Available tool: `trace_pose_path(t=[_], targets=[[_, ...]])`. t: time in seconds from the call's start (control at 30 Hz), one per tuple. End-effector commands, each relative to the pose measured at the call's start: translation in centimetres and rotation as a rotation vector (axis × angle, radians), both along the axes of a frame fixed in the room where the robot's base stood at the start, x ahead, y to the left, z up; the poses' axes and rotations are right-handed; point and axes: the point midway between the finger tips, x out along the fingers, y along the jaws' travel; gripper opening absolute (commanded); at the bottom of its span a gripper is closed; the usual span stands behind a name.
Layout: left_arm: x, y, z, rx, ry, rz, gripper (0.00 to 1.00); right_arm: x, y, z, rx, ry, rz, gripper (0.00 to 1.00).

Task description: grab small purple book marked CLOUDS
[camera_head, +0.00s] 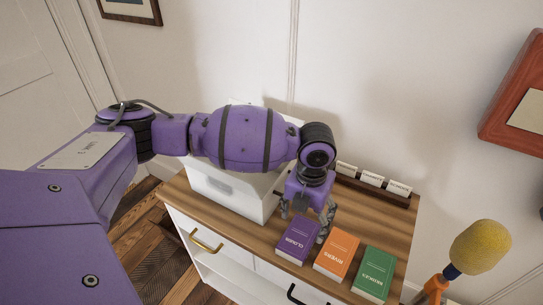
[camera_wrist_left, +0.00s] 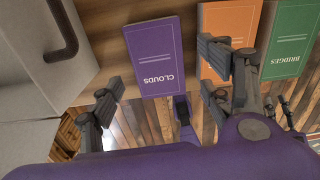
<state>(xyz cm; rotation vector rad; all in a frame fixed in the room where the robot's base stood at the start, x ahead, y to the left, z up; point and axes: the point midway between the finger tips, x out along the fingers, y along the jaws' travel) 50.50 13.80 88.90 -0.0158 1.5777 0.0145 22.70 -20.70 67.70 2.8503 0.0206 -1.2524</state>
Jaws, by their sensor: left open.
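The small purple book marked CLOUDS (camera_head: 297,241) lies flat on the wooden top of the cabinet, leftmost in a row of books. In the left wrist view the purple book (camera_wrist_left: 155,58) lies ahead of the fingers, its title upside down. My left gripper (camera_head: 308,216) is above the back part of the book, pointing down. In the left wrist view the left gripper (camera_wrist_left: 165,95) is open, with the fingers apart on either side of the book's near end and nothing held between them.
An orange RIVERS book (camera_head: 337,252) and a green BRIDGES book (camera_head: 373,274) lie right of the purple one. A white box (camera_head: 225,190) stands to the left. A dark rack with white labelled cards (camera_head: 372,180) is behind. The cabinet's front edge is close to the books.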

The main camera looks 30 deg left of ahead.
Motion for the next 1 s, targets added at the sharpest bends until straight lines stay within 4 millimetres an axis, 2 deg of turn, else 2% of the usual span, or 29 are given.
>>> trace_pose_path(t=[0.13,0.3,0.47,0.7,0.93,1.0], targets=[[0.0,0.0,-0.7,0.004,0.002,-0.051,0.72,-1.1,-0.1,-0.4,-0.001,0.02,-0.003,0.4],[-0.1,0.1,-2.6,0.003,0.001,-0.05,0.72,-2.3,-0.3,-1.1,-0.003,0.045,-0.007,0.4],[-0.1,0.2,-3.9,0.004,-0.002,-0.049,0.72,-1.5,-0.1,-0.6,-0.001,0.029,-0.003,0.4],[-0.3,0.4,-7.4,0.002,-0.002,-0.048,0.72,-0.9,0.0,-0.2,0.001,0.017,0.0,0.4],[-0.3,0.3,-7.8,0.001,-0.005,-0.049,0.72,-1.0,0.0,-0.2,0.002,0.019,-0.001,0.4],[-0.2,0.3,-7.7,0.002,-0.005,-0.049,0.65,-1.0,0.0,-0.2,0.002,0.02,-0.001,0.4]])
